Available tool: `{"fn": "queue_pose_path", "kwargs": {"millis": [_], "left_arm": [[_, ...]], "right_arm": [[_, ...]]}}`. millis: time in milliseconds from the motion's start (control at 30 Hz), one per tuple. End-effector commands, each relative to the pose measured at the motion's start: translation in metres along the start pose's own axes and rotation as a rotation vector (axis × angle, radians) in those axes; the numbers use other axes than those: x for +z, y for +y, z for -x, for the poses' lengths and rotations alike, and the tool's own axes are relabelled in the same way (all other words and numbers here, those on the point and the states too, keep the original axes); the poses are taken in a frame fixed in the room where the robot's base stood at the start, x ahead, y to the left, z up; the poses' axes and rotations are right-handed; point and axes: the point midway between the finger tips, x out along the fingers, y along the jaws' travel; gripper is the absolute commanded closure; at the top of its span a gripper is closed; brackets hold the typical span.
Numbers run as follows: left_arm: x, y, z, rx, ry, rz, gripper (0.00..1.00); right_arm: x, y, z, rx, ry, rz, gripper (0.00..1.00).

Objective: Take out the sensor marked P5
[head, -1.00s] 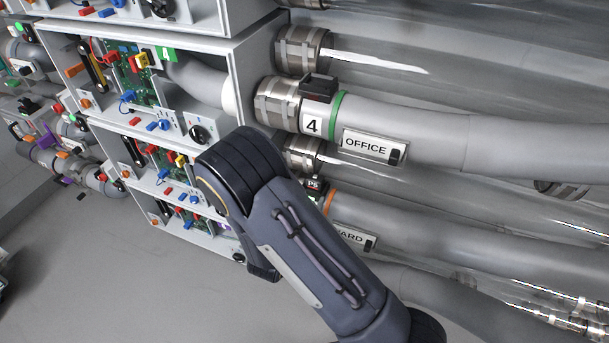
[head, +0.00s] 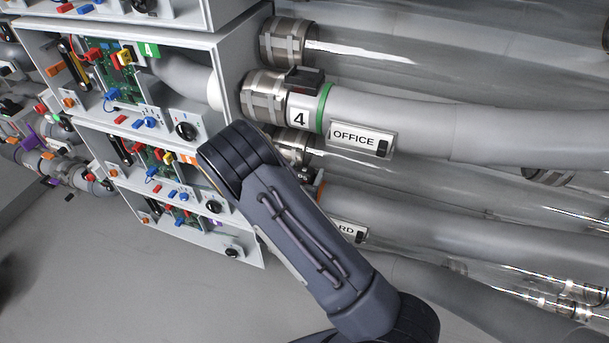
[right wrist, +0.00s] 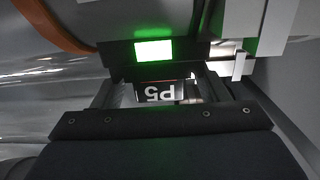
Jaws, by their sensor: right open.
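The black sensor marked P5 (right wrist: 162,93) shows in the right wrist view with its label upside down and a lit green window (right wrist: 154,51) above it. In the head view its small dark P5 label (head: 304,176) peeks out beside my right arm, near an orange ring on a grey tube. My right gripper (right wrist: 160,96) is open, with one finger on each side of the P5 label. I cannot tell whether the fingers touch the sensor. In the head view my right arm hides the gripper's fingers. My left gripper is not in view.
Above P5, a tube marked 4 carries a black sensor (head: 305,76) and an OFFICE sign (head: 362,139). A partly hidden sign (head: 346,230) hangs on the tube below. White cabinets (head: 228,75) with circuit boards stand at left. The floor (head: 150,280) at lower left is clear.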

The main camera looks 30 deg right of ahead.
Motion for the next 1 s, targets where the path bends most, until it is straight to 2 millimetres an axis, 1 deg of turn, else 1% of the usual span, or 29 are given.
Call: {"fn": "queue_pose_path", "kwargs": {"millis": [33,300,367,400,633,767,867,933,1000], "left_arm": [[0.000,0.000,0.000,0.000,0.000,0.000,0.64],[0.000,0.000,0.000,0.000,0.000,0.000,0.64],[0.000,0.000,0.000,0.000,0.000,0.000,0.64],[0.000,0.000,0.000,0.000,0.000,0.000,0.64],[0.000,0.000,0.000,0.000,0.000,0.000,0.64],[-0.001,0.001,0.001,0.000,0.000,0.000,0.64],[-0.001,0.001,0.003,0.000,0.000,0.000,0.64],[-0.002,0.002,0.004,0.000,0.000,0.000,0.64],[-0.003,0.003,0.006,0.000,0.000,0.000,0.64]], "right_arm": [[0.000,0.000,0.000,0.000,0.000,0.000,0.37],[0.000,0.000,0.000,0.000,0.000,0.000,0.72],[0.000,0.000,0.000,0.000,0.000,0.000,0.80],[0.000,0.000,0.000,0.000,0.000,0.000,0.82],[-0.001,0.000,0.000,0.000,0.001,-0.001,0.82],[-0.008,0.000,0.001,0.000,0.001,-0.003,0.82],[-0.021,-0.001,0.001,0.000,0.003,-0.004,0.82],[-0.034,0.000,0.002,0.000,0.003,-0.006,0.82],[-0.046,0.002,0.013,-0.004,0.001,-0.004,0.82]]}}
